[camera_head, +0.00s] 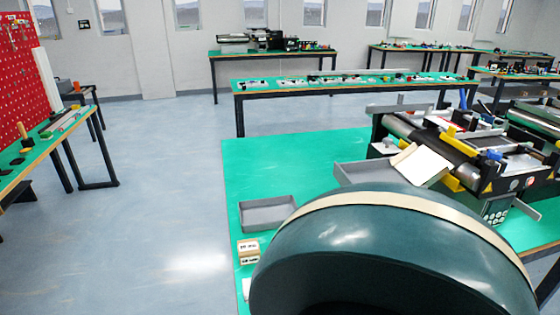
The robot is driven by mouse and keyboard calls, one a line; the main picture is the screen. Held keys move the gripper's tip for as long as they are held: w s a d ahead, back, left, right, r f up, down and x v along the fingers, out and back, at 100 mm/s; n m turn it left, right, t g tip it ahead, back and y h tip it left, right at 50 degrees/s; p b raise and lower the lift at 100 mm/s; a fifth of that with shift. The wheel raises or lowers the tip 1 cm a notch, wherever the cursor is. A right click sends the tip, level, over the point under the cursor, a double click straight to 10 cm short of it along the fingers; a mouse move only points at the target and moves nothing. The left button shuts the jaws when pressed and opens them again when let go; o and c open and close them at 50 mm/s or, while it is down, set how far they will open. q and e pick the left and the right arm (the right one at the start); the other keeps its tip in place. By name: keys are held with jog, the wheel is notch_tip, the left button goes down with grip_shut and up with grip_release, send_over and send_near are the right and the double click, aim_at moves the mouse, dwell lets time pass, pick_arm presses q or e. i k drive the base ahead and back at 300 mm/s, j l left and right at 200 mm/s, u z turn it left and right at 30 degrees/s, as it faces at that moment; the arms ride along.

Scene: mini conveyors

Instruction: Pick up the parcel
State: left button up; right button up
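A small cream-brown box with dark markings, which looks like a parcel (248,252), sits on the green table (290,162) near its left edge. It is just in front of a grey tray (267,214). A pale, white-topped piece (420,165) rests tilted between a second grey tray and the conveyor; I cannot tell whether it is also a parcel. Neither of my grippers is in view. A dark rounded part of my own body hides the front middle of the table.
The mini conveyor (447,147) with yellow brackets stands on the right of the table. The second grey tray (352,173) is beside it. A white item (246,288) is partly hidden at the near left edge. Floor (165,200) to the left is clear.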

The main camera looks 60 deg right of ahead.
aim_at(248, 250)
jog(key=i+z, duration=0.1)
jog(key=z, duration=0.3)
jog(key=i+z, duration=0.1)
jog(key=z, duration=0.3)
jog(key=i+j+z, duration=0.1)
jog(key=z, duration=0.35)
jog(key=i+j+z, duration=0.1)
jog(key=z, duration=0.3)
jog(key=i+j+z, duration=0.15)
jog(key=z, duration=0.3)
jog(key=i+j+z, duration=0.1)
jog(key=z, duration=0.35)
jog(key=j+z, duration=0.3)
jog(key=z, duration=0.15)
jog(key=i+j, duration=0.05)
